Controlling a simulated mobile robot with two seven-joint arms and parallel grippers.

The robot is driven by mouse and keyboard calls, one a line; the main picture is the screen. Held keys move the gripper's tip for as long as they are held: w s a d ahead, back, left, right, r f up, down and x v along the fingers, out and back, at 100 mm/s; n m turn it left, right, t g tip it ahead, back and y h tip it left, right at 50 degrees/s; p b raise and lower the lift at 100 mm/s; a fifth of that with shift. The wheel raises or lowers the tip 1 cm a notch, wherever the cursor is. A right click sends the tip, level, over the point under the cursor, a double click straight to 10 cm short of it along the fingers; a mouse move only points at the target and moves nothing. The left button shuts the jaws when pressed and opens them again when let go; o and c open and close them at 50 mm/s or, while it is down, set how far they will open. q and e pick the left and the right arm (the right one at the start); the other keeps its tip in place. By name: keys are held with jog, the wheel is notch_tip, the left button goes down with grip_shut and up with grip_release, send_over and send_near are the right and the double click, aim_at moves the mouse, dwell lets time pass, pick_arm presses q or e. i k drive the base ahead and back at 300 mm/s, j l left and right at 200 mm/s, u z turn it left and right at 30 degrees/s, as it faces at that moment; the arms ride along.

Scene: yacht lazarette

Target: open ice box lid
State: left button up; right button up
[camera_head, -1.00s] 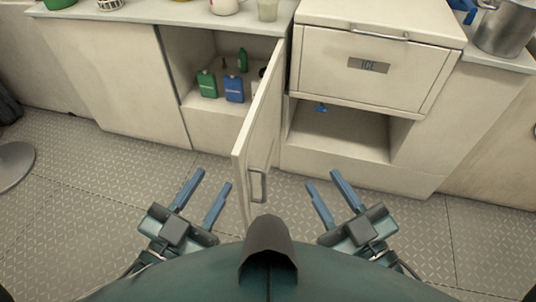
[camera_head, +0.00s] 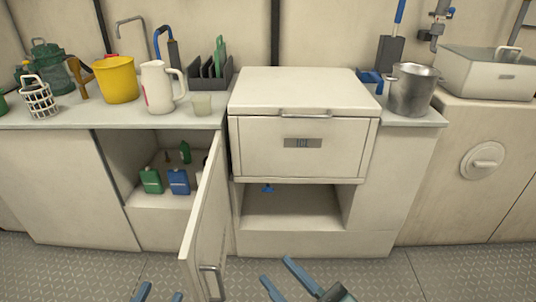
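The ice box (camera_head: 262,150) is a white chest set in the counter, with a label plate on its front. Its lid (camera_head: 300,88) is shut flat on top, with a metal bar handle (camera_head: 306,115) at the front edge. My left gripper (camera_head: 160,292) shows only its blue fingertips at the bottom edge, apart and empty. My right gripper (camera_head: 279,273) is at the bottom centre, its blue fingers apart with nothing between them. Both grippers are low in front of the cabinets, well short of the lid.
A cabinet door (camera_head: 208,225) stands open toward me, left of the ice box. Bottles, including a blue one (camera_head: 178,182), stand inside. A pitcher (camera_head: 160,87) and a yellow bucket (camera_head: 116,79) are on the left counter. A metal pot (camera_head: 412,90) stands close right of the lid.

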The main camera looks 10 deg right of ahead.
aim_at(290, 92)
jog(key=z, duration=1.25)
jog(key=i+l+z, duration=0.1)
jog(key=i+z, duration=0.2)
jog(key=i, duration=0.15)
